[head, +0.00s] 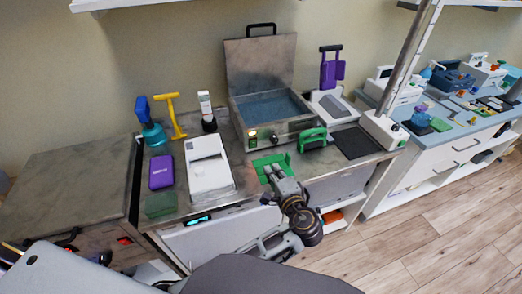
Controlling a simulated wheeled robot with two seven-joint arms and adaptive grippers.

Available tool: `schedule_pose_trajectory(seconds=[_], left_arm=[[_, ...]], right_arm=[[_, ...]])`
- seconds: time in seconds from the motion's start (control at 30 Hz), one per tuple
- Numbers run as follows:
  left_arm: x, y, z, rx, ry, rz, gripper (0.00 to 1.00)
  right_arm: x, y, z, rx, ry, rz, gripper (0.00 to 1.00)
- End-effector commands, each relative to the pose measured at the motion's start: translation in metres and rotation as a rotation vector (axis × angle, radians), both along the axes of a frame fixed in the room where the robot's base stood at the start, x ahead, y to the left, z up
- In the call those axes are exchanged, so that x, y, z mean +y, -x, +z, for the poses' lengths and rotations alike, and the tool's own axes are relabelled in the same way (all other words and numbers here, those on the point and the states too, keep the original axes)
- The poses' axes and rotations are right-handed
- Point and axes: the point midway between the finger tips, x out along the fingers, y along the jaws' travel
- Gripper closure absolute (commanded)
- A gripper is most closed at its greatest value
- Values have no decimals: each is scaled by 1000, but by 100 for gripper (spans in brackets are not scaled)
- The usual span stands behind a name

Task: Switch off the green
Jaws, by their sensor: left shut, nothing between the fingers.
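A metal water bath (282,130) stands on the counter with its lid raised. Its front panel carries a small lit switch (253,141) and a dark round knob. A green handle-shaped thing (312,136) is at the right of its front. A flat green piece (270,161) lies at the counter's front, below the panel. My left gripper (275,173) is shut and empty, right at this green piece and partly covering it; I cannot tell if they touch. It is below and in front of the lit switch. My right gripper is not in view.
A metal post (409,56) rises at right. A dark pad (356,142) lies near the right end.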

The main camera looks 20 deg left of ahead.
Motion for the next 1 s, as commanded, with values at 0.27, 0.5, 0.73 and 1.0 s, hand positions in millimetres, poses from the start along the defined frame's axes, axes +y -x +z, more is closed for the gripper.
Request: schedule_pose_trajectory(seconds=[0.27,0.5,0.73,1.0], left_arm=[[6,-8,-2,-1,-1,2,100],[17,-25,-7,-2,0,1,100],[30,-44,-12,-1,0,1,100],[44,-65,-17,-1,-1,1,100]], right_arm=[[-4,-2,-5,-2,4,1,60],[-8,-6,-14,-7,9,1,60],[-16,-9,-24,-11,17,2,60],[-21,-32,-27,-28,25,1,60]])
